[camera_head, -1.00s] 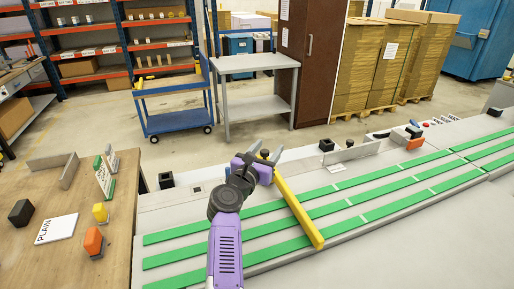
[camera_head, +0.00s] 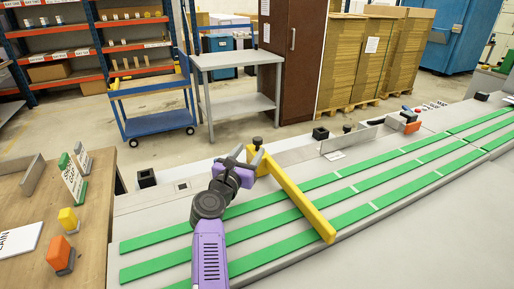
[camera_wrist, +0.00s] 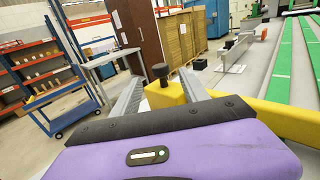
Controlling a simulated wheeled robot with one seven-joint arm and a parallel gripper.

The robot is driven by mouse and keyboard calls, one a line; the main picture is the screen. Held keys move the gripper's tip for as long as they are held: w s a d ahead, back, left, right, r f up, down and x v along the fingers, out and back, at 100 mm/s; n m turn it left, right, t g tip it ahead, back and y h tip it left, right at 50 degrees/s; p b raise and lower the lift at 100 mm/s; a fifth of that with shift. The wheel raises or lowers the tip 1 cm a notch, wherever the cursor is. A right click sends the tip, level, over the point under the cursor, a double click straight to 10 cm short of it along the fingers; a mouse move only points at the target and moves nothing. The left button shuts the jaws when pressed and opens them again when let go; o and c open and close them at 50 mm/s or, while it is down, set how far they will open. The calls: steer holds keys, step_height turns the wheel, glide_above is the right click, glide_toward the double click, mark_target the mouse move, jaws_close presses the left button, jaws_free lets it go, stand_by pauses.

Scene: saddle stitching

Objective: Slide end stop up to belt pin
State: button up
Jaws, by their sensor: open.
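The end stop is a yellow bar (camera_head: 296,195) lying across the green belts, with a black knob (camera_head: 257,141) at its far end. My gripper (camera_head: 248,153) is open at that far end, just left of the knob. In the wrist view, the yellow end block (camera_wrist: 166,96) and knob (camera_wrist: 161,72) appear between my two grey fingers (camera_wrist: 158,88). The right finger overlaps part of the yellow; I cannot tell whether either finger touches it. I cannot make out a belt pin for certain; white marks (camera_head: 375,205) show on the belts right of the bar.
A black block (camera_head: 320,133) and a grey upright plate (camera_head: 350,139) stand on the far side, right of the bar. A wooden table (camera_head: 85,225) with blocks and signs is at left. The belts (camera_head: 420,165) right of the bar are clear.

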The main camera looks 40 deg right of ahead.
mark_target(256, 143)
steer(key=shift+p+x, duration=0.3)
steer(key=shift+x, duration=3.6)
steer(key=shift+f, duration=0.1)
jaws_close()
